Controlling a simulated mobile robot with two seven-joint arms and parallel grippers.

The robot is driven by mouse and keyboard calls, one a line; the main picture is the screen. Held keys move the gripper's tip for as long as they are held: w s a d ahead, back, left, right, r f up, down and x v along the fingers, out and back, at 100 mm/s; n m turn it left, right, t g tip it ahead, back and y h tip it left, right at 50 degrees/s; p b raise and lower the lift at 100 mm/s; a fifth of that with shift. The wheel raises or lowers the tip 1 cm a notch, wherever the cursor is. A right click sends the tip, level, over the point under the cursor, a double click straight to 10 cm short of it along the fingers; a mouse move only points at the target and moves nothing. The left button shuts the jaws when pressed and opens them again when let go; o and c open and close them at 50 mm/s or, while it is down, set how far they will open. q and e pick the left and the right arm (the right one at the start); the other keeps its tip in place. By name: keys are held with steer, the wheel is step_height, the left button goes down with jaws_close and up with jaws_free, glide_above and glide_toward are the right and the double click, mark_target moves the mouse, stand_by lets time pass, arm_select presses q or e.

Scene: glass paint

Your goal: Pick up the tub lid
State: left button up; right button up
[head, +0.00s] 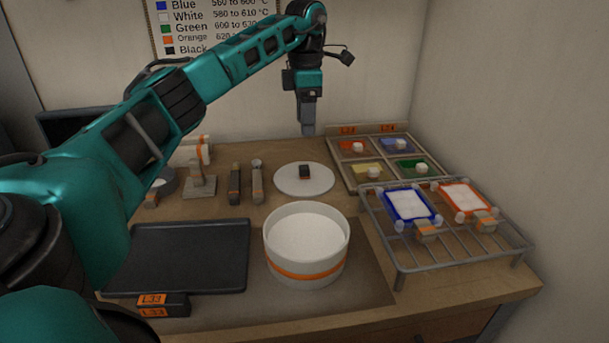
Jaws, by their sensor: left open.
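The tub lid (288,182) is a round white disc with a dark square knob (305,171) on top. It lies flat on the table behind the white tub (307,240), which has an orange band and stands uncovered. My left gripper (308,130) points down above the table, behind the lid and well above it. It is open and holds nothing; the gap between its fingers is hard to make out from this side. My right gripper is not in view.
A wire rack (455,262) with blue-framed and orange-framed panes stands at right. Behind it is a tray (345,183) with coloured squares. A dark tray (190,258) lies left of the tub.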

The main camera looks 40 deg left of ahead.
arm_select(q)
glide_above(304, 166)
steer(key=f, duration=0.5)
steer(key=shift+w+f, duration=0.25)
steer(key=shift+s+f+b, duration=0.2)
steer(key=shift+f+b, duration=0.05)
steer(key=shift+f, duration=1.15)
steer(key=shift+s+f+b, duration=0.15)
steer(key=shift+f+b, duration=0.05)
steer(key=shift+f, duration=1.15)
jaws_close()
